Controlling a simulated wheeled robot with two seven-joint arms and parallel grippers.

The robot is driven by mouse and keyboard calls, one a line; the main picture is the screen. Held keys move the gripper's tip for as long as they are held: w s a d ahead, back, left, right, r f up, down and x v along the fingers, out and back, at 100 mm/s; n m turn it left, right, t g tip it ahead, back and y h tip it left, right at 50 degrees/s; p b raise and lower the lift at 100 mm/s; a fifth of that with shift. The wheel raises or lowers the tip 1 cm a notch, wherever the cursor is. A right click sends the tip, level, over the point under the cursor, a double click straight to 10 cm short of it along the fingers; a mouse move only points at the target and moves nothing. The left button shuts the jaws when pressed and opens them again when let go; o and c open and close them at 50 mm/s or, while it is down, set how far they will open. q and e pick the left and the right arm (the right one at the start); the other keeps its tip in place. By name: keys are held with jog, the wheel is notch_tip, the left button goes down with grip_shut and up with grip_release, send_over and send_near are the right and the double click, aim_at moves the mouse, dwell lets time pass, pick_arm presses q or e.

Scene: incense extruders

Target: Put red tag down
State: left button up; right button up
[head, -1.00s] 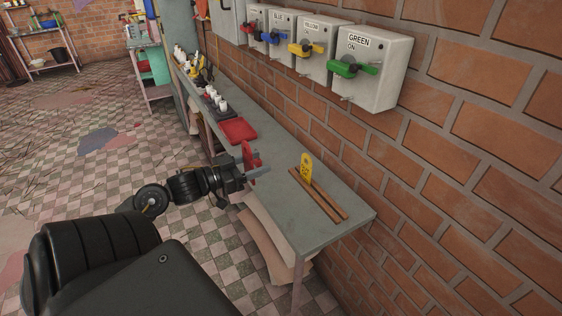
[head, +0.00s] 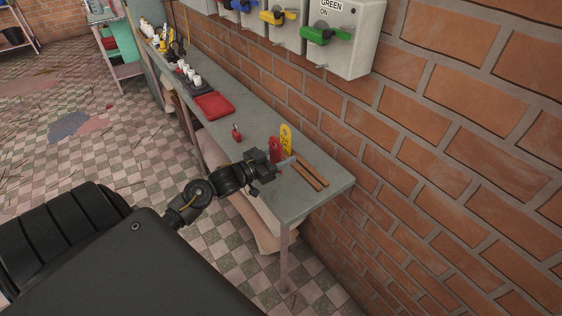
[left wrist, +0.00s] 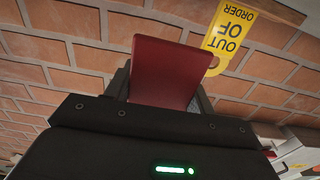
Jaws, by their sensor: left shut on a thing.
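The red tag (head: 275,146) is upright between the fingers of my left gripper (head: 283,164), over the near part of the grey bench (head: 257,172). It also shows in the left wrist view (left wrist: 165,70), held between the two dark fingers (left wrist: 160,92). A yellow OUT OF ORDER tag (head: 286,137) stands upright just beside it at the far end of two wooden strips (head: 313,174); it also shows in the left wrist view (left wrist: 231,34). The red tag's lower edge is hidden, so I cannot tell whether it touches the strips or bench. My right gripper is not in view.
A small red padlock (head: 236,132) and a red tray (head: 213,106) are farther along the bench. White-topped bottles (head: 188,76) stand beyond. Switch boxes, including the green-handled one (head: 345,40), hang on the brick wall above. The near bench corner is clear.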

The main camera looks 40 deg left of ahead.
pick_arm(q)
notch_tip(320, 180, down, 3)
dwell(0.3)
jog(key=shift+f, duration=0.6)
jog(key=o, duration=1)
